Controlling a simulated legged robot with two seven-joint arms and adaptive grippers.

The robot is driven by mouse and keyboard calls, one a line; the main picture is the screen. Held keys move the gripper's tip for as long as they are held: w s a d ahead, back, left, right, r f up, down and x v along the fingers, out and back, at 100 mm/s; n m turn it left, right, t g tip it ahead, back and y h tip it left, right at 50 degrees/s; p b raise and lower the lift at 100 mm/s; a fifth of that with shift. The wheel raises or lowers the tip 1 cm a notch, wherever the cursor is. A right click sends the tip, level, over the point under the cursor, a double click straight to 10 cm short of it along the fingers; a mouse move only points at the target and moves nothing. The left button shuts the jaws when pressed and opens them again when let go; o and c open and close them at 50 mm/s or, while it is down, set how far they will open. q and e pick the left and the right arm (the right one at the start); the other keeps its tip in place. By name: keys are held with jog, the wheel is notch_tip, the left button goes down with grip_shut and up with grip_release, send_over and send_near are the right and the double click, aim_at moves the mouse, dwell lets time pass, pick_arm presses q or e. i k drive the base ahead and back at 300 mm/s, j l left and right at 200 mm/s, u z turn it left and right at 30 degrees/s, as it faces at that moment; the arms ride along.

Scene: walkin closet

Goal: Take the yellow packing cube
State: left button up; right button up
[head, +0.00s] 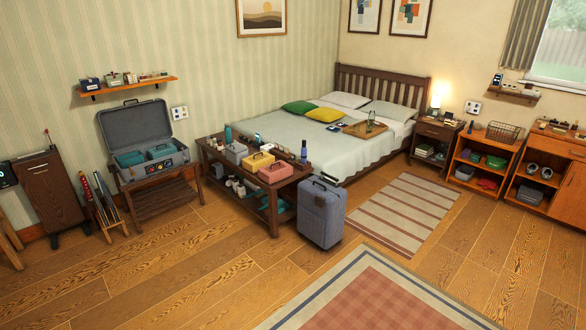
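The yellow packing cube (258,164) sits on top of the dark wooden bench (296,181) at the foot of the bed. It is a small box shape with a dark handle on top. A grey cube (235,153) stands to its left and a salmon-pink cube (275,174) stands close to its right, in front of part of it. Neither of my grippers is in view.
A blue-grey suitcase (321,214) stands upright at the bench's right end. An open suitcase (135,125) with teal cubes rests on a rack to the left. Wooden floor (190,265) is clear in front, with a rug (385,300) at the lower right.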

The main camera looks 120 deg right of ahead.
aim_at(251, 163)
jog(key=z, duration=3.7)
